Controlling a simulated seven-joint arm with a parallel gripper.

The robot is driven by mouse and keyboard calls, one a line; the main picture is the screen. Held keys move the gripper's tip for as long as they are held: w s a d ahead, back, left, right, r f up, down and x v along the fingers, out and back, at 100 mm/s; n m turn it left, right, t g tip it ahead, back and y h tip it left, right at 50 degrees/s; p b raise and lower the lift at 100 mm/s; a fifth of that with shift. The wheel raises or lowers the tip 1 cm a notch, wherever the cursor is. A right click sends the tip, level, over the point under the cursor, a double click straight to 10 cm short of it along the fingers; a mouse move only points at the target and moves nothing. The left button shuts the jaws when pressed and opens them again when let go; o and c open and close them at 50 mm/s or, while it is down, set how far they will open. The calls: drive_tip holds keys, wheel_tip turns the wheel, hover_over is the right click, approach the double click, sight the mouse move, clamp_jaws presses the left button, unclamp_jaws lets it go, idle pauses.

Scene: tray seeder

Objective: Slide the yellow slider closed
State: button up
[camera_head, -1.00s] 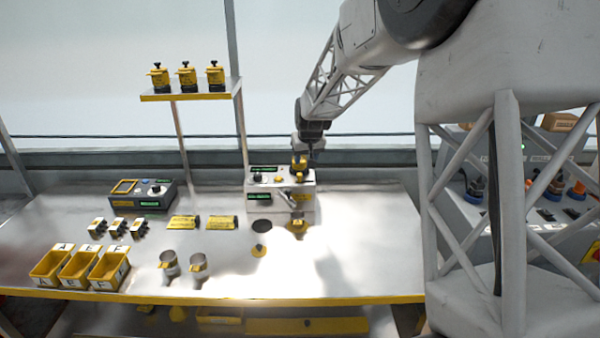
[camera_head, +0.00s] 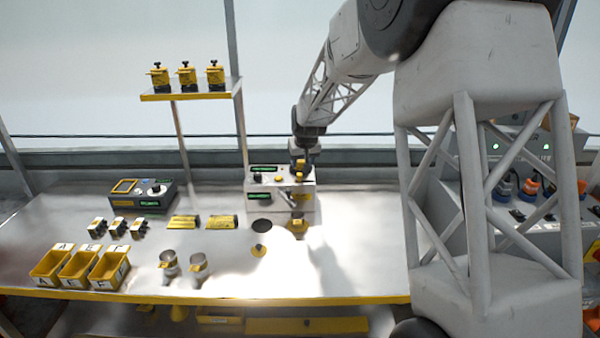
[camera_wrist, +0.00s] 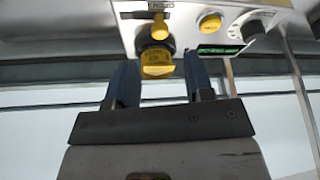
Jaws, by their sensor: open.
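The seeder machine (camera_head: 267,186) is a light grey box with green displays and knobs at the back of the table. In the wrist view, a small yellow slider knob (camera_wrist: 160,28) sits by a short slot on its panel (camera_wrist: 215,8). A larger yellow part with a dark collar (camera_wrist: 157,62) lies between the slider knob and my gripper. My gripper (camera_wrist: 160,82) is open, its two dark fingers apart, one to each side below this yellow part. In the head view my gripper (camera_head: 304,152) is over the machine's right end; its fingertips are hard to make out.
A yellow button (camera_wrist: 209,23) and a dial (camera_wrist: 252,27) sit beside the slider. A dark control box (camera_head: 150,197), metal cups (camera_head: 168,262) and yellow bins (camera_head: 50,268) stand to the left. A shelf (camera_head: 190,94) holds several yellow containers. The table's front right is clear.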

sight(300, 174)
drive_tip(key=shift+x, duration=3)
clamp_jaws()
